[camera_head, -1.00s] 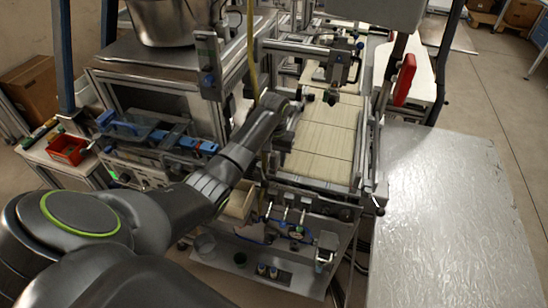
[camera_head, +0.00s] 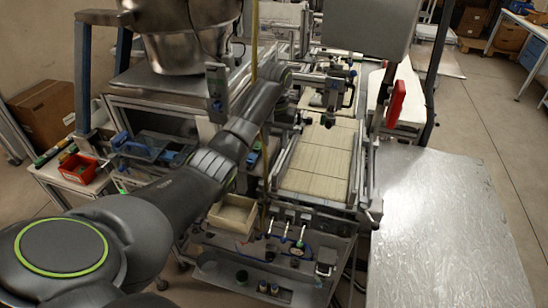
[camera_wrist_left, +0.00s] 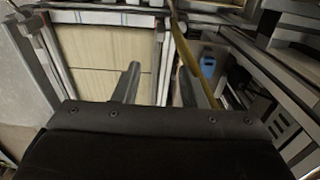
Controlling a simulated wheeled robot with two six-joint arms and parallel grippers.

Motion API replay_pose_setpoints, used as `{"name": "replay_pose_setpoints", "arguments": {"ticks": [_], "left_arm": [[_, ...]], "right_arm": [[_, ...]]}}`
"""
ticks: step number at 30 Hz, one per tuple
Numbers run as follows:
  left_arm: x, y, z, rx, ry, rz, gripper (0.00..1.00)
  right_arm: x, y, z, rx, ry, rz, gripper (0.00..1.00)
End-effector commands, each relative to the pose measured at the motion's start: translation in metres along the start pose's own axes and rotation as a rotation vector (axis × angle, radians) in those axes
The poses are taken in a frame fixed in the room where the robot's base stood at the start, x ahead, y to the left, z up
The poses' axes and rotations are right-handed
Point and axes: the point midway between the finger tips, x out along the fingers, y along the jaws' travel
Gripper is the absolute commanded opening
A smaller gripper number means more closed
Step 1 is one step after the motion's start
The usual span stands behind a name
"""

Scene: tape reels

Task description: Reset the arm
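My left arm comes in from the left in the head view and reaches over the machine to the back of the conveyor. Its far end lies near the conveyor's left rail, where the fingers are hard to make out. In the left wrist view my left gripper (camera_wrist_left: 157,74) has its two fingers apart, with nothing held between them. A yellow hose (camera_wrist_left: 191,66) runs close by the right finger; I cannot tell whether they touch. The conveyor (camera_head: 322,160) has beige slats and also shows in the wrist view (camera_wrist_left: 100,52). My right gripper is not in view.
A metal hopper (camera_head: 178,40) stands behind my arm. A beige open box (camera_head: 233,214) is on the machine's front. A red bin (camera_head: 78,168) sits at the left. A shiny, bare metal table (camera_head: 450,220) is at the right, with open floor beyond.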

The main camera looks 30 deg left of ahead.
Motion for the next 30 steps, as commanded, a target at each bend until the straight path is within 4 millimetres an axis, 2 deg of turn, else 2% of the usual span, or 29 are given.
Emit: {"name": "replay_pose_setpoints", "arguments": {"ticks": [6,22,26,30], "left_arm": [[-0.015,-0.001,-0.004,0.001,0.001,0.001,0.38],[-0.014,-0.001,-0.004,0.002,0.000,0.000,0.38],[0.005,-0.002,0.005,0.017,0.005,-0.010,0.38],[0.052,-0.005,0.032,0.056,0.029,-0.032,0.38]], "right_arm": [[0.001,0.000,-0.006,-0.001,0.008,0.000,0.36],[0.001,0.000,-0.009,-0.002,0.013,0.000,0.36],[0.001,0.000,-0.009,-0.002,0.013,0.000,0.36],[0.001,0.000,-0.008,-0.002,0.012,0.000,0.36]]}}
